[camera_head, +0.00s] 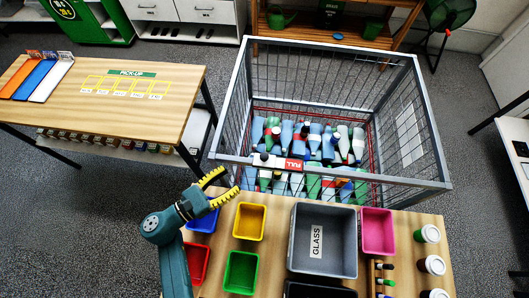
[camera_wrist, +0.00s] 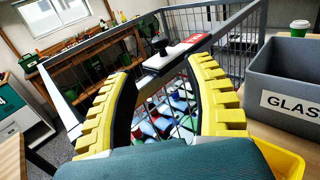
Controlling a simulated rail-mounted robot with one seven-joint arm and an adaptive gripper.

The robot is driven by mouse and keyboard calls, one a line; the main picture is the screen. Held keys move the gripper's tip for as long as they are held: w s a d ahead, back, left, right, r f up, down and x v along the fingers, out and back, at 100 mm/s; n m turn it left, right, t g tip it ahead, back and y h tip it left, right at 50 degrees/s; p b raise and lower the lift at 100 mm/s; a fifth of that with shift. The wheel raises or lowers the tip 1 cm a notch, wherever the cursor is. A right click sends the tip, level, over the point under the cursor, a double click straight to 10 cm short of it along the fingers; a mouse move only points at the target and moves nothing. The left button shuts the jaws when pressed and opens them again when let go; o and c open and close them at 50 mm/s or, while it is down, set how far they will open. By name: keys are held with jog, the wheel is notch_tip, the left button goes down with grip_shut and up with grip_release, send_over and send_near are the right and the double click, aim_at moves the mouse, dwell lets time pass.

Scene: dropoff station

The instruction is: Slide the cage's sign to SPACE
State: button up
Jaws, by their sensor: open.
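The wire cage (camera_head: 232,100) is full of bottles. Its sign (camera_head: 293,165) sits on the near top rail, with a red part showing white lettering that I cannot read surely. A black knob (camera_head: 264,156) stands on the slider at the left of the red part. In the wrist view the knob (camera_wrist: 158,44) and the red part (camera_wrist: 196,38) show beyond the fingers. My gripper (camera_head: 229,180) is open and empty, with yellow fingers, left of the knob and near the rail. In the wrist view my gripper (camera_wrist: 160,68) faces the sign, apart from the knob.
The near table (camera_head: 270,225) holds a yellow bin (camera_head: 249,221), a grey GLASS bin (camera_head: 323,240), a pink bin (camera_head: 378,232) and other small bins close below my gripper. Cups (camera_head: 431,264) stand at its right. The pick-up table (camera_head: 130,105) is at the left.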

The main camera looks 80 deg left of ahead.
aim_at(261, 158)
jog(key=x, duration=1.2)
jog(key=shift+w+a, duration=0.2)
jog(key=shift+w, duration=0.15)
jog(key=shift+c, duration=0.3)
grip_shut()
